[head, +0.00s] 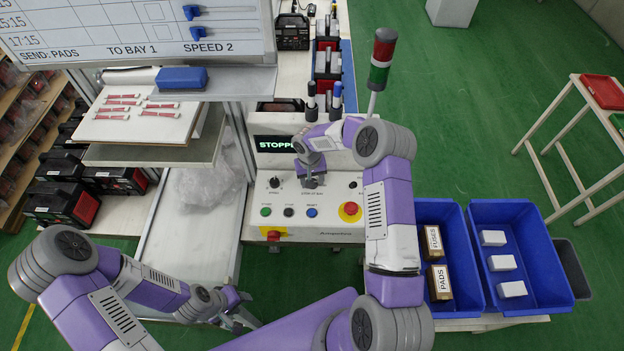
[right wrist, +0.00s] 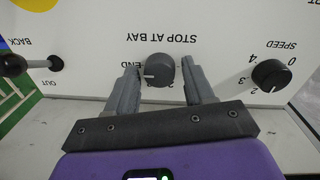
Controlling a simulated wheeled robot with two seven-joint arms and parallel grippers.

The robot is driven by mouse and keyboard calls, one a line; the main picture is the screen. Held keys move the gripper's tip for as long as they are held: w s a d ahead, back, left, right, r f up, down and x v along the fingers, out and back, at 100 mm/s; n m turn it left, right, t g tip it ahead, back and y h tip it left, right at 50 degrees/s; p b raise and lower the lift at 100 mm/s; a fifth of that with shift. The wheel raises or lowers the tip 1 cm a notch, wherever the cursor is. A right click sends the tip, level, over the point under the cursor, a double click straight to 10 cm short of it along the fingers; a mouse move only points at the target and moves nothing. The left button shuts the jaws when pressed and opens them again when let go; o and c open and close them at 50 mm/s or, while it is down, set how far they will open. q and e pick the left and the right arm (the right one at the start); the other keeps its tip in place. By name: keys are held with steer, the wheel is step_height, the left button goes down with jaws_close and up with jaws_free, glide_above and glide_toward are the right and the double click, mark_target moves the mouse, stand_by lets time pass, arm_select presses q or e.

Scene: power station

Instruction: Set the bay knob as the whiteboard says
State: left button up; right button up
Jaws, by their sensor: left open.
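The whiteboard (head: 130,30) at the upper left of the head view reads "SEND: PADS", "TO BAY 1", "SPEED 2". The dark grey bay knob (right wrist: 160,70), labelled "STOP AT BAY", sits on the white panel in the right wrist view. Its white mark points to the picture's left. My right gripper (right wrist: 163,82) is open, one finger on each side of the knob with small gaps showing; in the head view it is over the console (head: 310,222) and hides the knob. My left gripper (head: 250,308) is open and empty, low at the left of the console.
A speed knob (right wrist: 270,75) is right of the bay knob in the right wrist view, a black-ended lever (right wrist: 40,63) left. Buttons and a display reading "STOPP…" are on the console. Blue bins (head: 522,255) with boxes stand right; a signal lamp (head: 381,60) stands behind.

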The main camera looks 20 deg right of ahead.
steer(key=c, duration=0.8)
